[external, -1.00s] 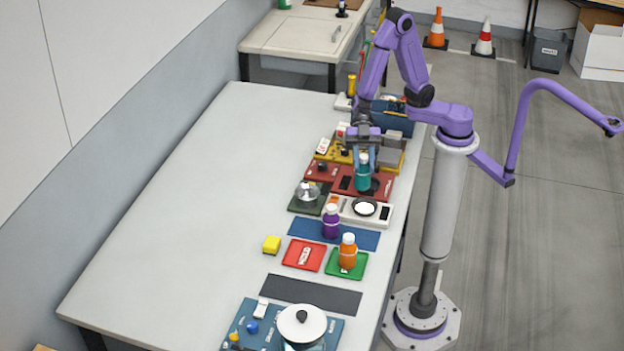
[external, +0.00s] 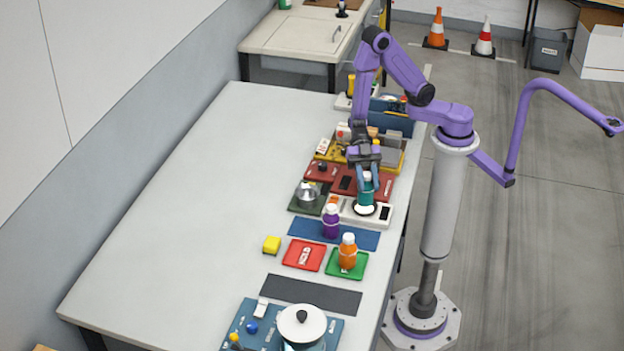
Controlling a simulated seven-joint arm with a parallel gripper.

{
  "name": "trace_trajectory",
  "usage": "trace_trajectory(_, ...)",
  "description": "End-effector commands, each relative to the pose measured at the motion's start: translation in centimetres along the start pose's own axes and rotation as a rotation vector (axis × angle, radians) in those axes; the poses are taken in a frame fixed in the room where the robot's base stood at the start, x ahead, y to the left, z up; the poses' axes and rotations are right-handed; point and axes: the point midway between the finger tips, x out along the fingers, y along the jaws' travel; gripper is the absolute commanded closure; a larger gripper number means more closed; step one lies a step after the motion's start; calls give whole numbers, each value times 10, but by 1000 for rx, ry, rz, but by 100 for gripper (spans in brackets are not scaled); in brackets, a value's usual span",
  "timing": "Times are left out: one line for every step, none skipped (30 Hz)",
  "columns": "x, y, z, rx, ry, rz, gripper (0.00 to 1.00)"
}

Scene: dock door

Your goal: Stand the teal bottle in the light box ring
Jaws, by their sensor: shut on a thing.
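The teal bottle (external: 367,196) is upright in my gripper (external: 368,182), which is shut on its upper part. The light box (external: 346,213) is a white unit with a dark ring around a bright white disc and a dark panel at its right. The bottle's lower end overlaps the far part of the ring (external: 355,211) in the picture. I cannot tell whether the bottle touches the ring or hangs just above it.
A purple bottle (external: 331,224) stands on a blue mat (external: 303,226), close in front of the light box. An orange bottle (external: 348,254) stands on a green tray (external: 358,270). A red unit (external: 384,182) lies behind, a dark green unit with a silver dome (external: 308,191) at left. The table's left side is clear.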

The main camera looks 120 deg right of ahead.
Motion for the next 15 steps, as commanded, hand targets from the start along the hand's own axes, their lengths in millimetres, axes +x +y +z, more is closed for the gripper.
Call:
trace_trajectory(2,0,6,2,-1,-1,100)
trace_trajectory(4,0,8,2,-1,-1,100)
trace_trajectory(5,0,11,2,-1,-1,100)
trace_trajectory(6,0,12,0,0,0,100)
trace_trajectory(6,0,14,0,0,0,100)
trace_trajectory(6,0,15,0,1,0,100)
trace_trajectory(7,0,16,-1,1,0,100)
trace_trajectory(7,0,16,-1,1,0,100)
trace_trajectory(7,0,16,-1,1,1,100)
trace_trajectory(7,0,16,-2,1,1,100)
trace_trajectory(7,0,16,-2,1,1,100)
trace_trajectory(7,0,16,-2,1,1,100)
trace_trajectory(7,0,16,-2,1,1,100)
trace_trajectory(7,0,16,-2,1,1,100)
trace_trajectory(7,0,16,-2,1,1,100)
